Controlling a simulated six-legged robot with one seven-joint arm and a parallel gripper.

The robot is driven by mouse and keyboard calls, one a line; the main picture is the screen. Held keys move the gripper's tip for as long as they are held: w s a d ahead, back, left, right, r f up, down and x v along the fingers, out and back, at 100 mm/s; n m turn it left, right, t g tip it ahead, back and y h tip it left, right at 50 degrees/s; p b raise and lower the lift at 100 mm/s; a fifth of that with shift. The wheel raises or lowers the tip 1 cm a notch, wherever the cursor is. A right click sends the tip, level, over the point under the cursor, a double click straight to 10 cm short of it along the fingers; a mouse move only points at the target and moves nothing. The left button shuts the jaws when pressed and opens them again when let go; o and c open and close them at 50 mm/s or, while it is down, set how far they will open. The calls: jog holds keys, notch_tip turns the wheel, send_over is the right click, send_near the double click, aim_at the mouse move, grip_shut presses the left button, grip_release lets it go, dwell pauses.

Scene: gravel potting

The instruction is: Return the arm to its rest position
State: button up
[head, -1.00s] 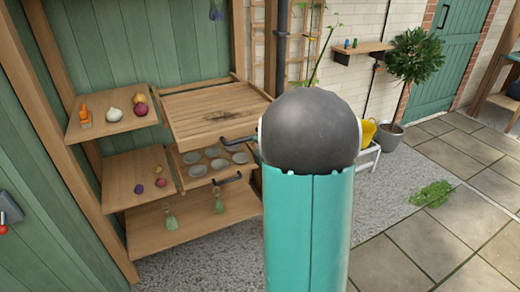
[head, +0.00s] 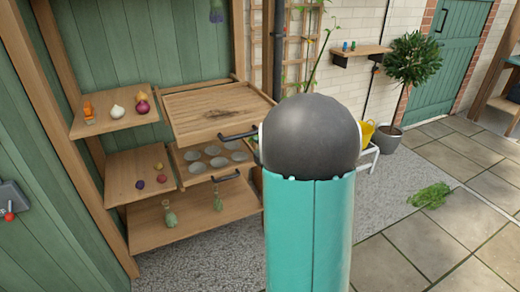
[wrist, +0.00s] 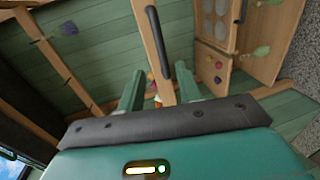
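My arm stands in the middle of the head view, a teal link topped by a dark grey rounded joint. My gripper is hidden in that view. In the wrist view my gripper (wrist: 160,90) shows two green fingers standing apart with nothing held between them. A wooden bar and a dark handle appear beyond the fingers. The wrist view is turned over, with the shelf unit showing in its upper right.
A wooden shelf unit stands left of my arm, with a pulled-out drawer (head: 226,168) of round cups and a wooden worktop (head: 192,122). Vegetables sit on the upper shelf (head: 92,130). A yellow bucket (head: 367,132) and potted tree (head: 388,146) stand right. Paving (head: 455,220) is mostly open.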

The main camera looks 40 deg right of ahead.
jog(key=shift+s, duration=0.2)
jog(key=shift+s+a+r, duration=0.1)
dwell(0.5)
jog(key=s+a+r+m+g, duration=0.25)
jog(key=a+r+m, duration=0.2)
jog(key=a, duration=0.35)
jog(key=s+a+r+m+g, duration=0.25)
jog(key=a+m, duration=0.25)
jog(key=a, duration=0.4)
jog(key=s+a+m+g+y, duration=0.4)
jog(key=s+a+m, duration=0.1)
jog(key=s+a, duration=1.3)
jog(key=shift+s+a+f, duration=0.15)
jog(key=shift+s, duration=0.2)
